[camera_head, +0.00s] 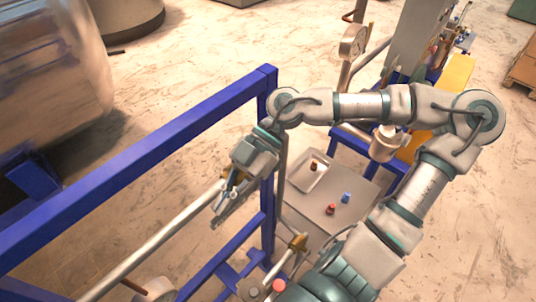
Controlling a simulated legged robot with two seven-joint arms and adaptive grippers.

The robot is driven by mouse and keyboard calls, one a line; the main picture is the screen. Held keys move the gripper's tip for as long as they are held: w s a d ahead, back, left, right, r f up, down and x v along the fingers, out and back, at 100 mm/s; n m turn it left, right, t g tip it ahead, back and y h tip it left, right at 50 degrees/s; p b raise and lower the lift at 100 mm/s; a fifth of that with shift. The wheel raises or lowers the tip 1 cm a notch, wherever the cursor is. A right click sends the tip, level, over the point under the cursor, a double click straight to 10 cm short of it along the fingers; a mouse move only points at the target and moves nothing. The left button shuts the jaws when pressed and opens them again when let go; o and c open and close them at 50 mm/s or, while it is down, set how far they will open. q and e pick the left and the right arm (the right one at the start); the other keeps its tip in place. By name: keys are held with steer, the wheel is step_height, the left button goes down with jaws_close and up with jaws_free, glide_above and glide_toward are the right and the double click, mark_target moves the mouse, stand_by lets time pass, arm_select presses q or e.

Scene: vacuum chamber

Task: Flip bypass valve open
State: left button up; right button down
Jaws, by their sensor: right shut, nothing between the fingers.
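My right gripper (225,205) is shut, with nothing seen between its fingers. It points down at the upper end of a pale pipe (160,239), close to the blue frame. I cannot tell whether it touches the pipe or anything on it. I cannot pick out the bypass valve for certain. A brass-coloured fitting (298,242) stands lower down, right of the blue post. My left gripper is not in view.
A blue frame (150,168) runs diagonally at the left, with a post beside my wrist. A grey table (300,207) holds a tray (306,180) and small red and blue pieces. A gauge (352,43) stands at the back. Bare floor lies at upper centre.

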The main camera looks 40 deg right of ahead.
steer(key=shift+d+f, duration=0.25)
steer(key=shift+d, duration=0.7)
steer(key=shift+s+a, duration=0.1)
steer(key=shift+a, duration=0.05)
steer(key=shift+a, duration=0.2)
steer(key=shift+w+d+r, duration=0.2)
steer(key=shift+d+r, duration=0.1)
steer(key=shift+r, duration=0.15)
steer(key=v, duration=1)
steer(key=shift+d, duration=0.4)
steer(key=shift+d+r, duration=0.1)
steer(key=shift+d, duration=0.05)
